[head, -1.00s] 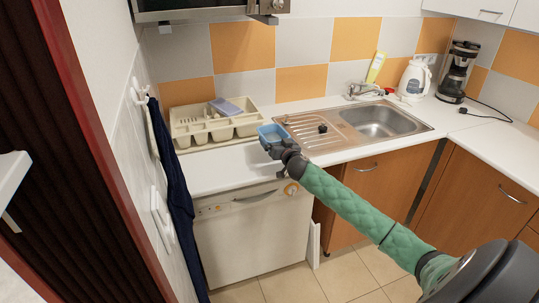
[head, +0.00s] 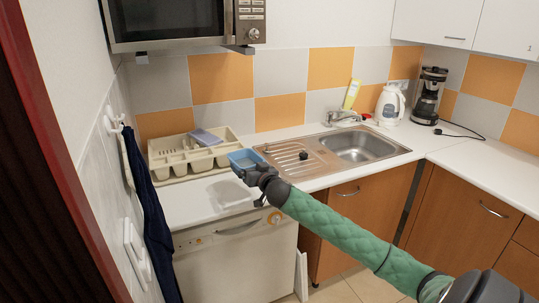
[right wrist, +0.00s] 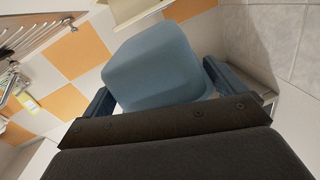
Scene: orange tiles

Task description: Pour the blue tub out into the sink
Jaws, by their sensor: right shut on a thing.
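The blue tub (head: 246,160) is in my right gripper (head: 256,172), held over the counter between the dish rack and the sink's drainboard. In the right wrist view the tub (right wrist: 155,70) sits between the two fingers of the gripper (right wrist: 158,95), which is shut on it. The tub looks upright in the head view; I cannot make out what is in it. The steel sink (head: 358,146) has its basin to the right of the tub, with a ribbed drainboard on its left. My left gripper is not in view.
A cream dish rack (head: 180,158) stands left of the tub. A small black object (head: 303,155) lies on the drainboard. The tap (head: 343,115), yellow bottle (head: 351,93), kettle (head: 390,103) and coffee maker (head: 429,96) stand at the back. A microwave (head: 180,20) hangs above.

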